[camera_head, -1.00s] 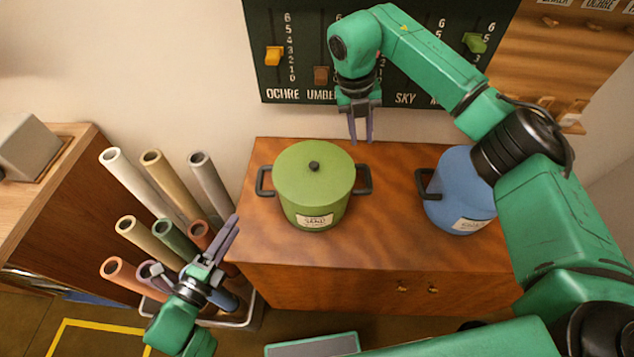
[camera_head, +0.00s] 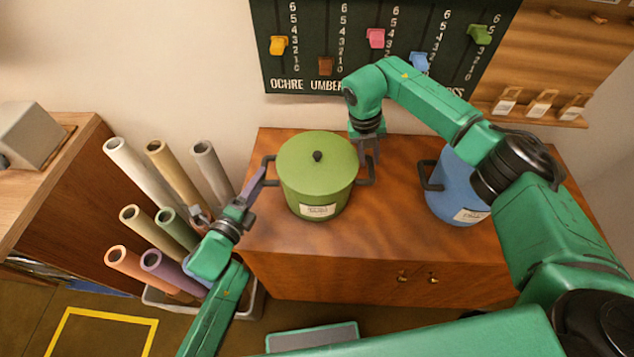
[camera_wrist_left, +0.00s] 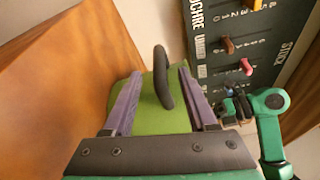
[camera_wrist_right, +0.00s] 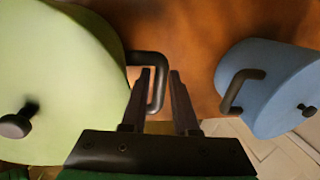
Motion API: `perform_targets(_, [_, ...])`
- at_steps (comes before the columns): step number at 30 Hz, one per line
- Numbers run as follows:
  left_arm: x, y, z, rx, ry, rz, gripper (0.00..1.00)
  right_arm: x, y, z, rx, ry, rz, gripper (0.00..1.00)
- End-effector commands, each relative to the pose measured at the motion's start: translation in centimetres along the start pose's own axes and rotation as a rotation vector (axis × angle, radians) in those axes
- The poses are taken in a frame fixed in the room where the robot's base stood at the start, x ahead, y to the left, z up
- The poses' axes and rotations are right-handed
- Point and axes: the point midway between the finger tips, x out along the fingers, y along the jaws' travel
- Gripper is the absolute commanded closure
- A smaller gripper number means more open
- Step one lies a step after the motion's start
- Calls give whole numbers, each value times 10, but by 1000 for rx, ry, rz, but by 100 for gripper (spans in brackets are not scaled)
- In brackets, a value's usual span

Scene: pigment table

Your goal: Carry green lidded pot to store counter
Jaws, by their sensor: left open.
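The green lidded pot (camera_head: 317,178) stands upright on a brown wooden cabinet (camera_head: 300,255), with a black lid knob and a dark handle on each side. My left gripper (camera_head: 258,184) is open at the pot's left handle. In the left wrist view that handle (camera_wrist_left: 163,78) shows between the spread fingers (camera_wrist_left: 160,75). My right gripper (camera_head: 369,150) is at the pot's right handle (camera_head: 366,172). In the right wrist view its fingers (camera_wrist_right: 160,75) are apart, with the handle's outer bar (camera_wrist_right: 158,88) between them. Neither gripper is visibly closed on a handle. Which surface is the store counter is unclear.
A blue pot (camera_head: 455,190) stands right of the green pot, partly behind my right arm. A rack of several coloured tubes (camera_head: 165,245) stands left of the cabinet. A wooden counter (camera_head: 60,170) with a grey box (camera_head: 28,138) is further left. Yellow tape (camera_head: 105,315) marks the floor.

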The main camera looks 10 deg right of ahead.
Motion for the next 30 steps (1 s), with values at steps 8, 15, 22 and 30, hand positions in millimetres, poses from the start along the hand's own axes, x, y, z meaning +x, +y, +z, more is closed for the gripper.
perform_targets(8, [28,0,0,1,0,1,42,28,0,0,-2,-1,1,72])
perform_targets(15, [28,0,0,1,0,1,42,28,0,0,-1,-1,1,72])
perform_targets(22, [28,0,0,1,0,1,100,28,0,0,-1,0,1,100])
perform_targets(30, [28,0,0,1,0,1,100,28,0,0,-1,0,1,100])
